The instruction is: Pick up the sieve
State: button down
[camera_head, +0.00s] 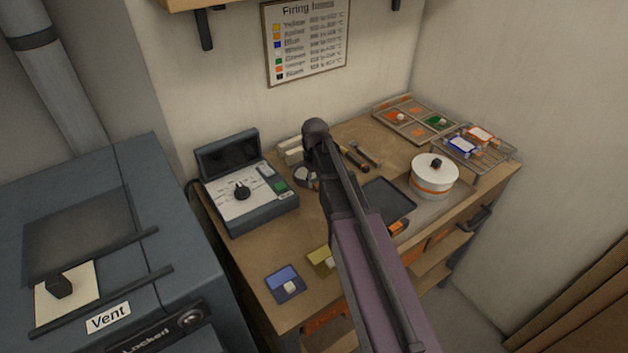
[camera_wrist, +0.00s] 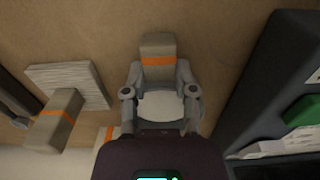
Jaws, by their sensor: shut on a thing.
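In the wrist view my gripper (camera_wrist: 159,76) points at the wooden table top. Its two grey fingers are closed on the sides of a grey-brown handle with an orange band, which I take to be the sieve (camera_wrist: 158,48). A pale rounded surface (camera_wrist: 160,106) lies between the fingers, nearer the palm; I cannot tell whether it is the sieve's round part. I cannot tell if the sieve touches the table. In the head view my arm covers most of this spot.
Left of the gripper lie a banded block (camera_wrist: 57,121) and a pale ribbed slab (camera_wrist: 70,82). A dark control box (camera_head: 245,190) stands close on the right in the wrist view. A white round pot (camera_head: 433,180), a dark tray (camera_head: 388,203) and a tile rack (camera_head: 414,118) stand farther right.

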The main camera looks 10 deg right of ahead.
jog(key=shift+r+p, duration=1.3)
jog(key=shift+r, duration=0.1)
jog(key=s, duration=0.5)
jog(key=s+d+r+p, duration=0.1)
jog(key=s, duration=0.3)
jog(key=s+r+p, duration=0.1)
jog(key=s, duration=0.4)
jog(key=shift+s+d, duration=0.25)
jog(key=shift+s, duration=0.1)
jog(key=shift+s+d, duration=0.1)
jog(key=shift+s, duration=0.55)
